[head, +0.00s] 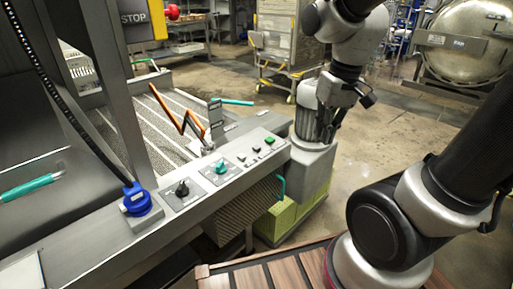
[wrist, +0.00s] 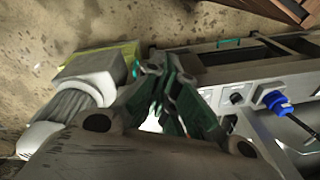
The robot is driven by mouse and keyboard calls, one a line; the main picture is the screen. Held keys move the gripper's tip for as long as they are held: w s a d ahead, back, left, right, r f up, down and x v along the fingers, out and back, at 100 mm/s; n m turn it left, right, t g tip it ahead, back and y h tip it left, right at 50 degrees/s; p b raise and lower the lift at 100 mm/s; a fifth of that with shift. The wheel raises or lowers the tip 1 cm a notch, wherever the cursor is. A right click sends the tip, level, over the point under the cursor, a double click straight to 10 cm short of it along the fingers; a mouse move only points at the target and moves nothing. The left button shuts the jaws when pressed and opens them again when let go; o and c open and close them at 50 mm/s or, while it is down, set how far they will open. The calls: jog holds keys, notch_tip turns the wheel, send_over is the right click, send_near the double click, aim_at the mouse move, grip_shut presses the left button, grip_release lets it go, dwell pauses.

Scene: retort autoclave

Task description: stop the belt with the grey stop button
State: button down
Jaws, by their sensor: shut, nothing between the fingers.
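The grey control panel (head: 205,180) runs along the front of the belt (head: 180,125). I cannot tell for sure which is the grey stop button. My gripper is at the end of the arm beyond the panel's right end, beside the ribbed motor; its fingers are hard to make out in the head view. In the wrist view my gripper (wrist: 162,67) is shut and empty. In that view its fingers hide part of the panel (wrist: 262,122), and the small buttons are not clear.
A teal knob (head: 221,167), a black knob (head: 182,188) and a blue fitting (head: 136,200) sit along the panel. The ribbed motor (head: 308,115) stands at its right end. A dark STOP sign (head: 135,18) hangs upper left. Open floor (head: 410,130) lies to the right.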

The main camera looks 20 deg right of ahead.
jog(key=w+a+f+m+t+y, duration=0.1)
jog(key=w+a+f, duration=0.3)
jog(key=w, duration=0.2)
jog(key=w+a+f+m, duration=0.1)
jog(key=w+a+f, duration=0.3)
jog(key=w+f, duration=0.15)
jog(key=r+m+t+h, duration=0.1)
jog(key=r+m+t, duration=0.1)
jog(key=m+t, duration=0.5)
send_over(256, 148)
jog(key=w+d, duration=0.1)
jog(key=shift+d+f, duration=0.2)
jog(key=shift+f, duration=0.1)
jog(key=shift+f, duration=4.3)
jog(key=shift+f, duration=0.1)
jog(key=shift+f, duration=0.35)
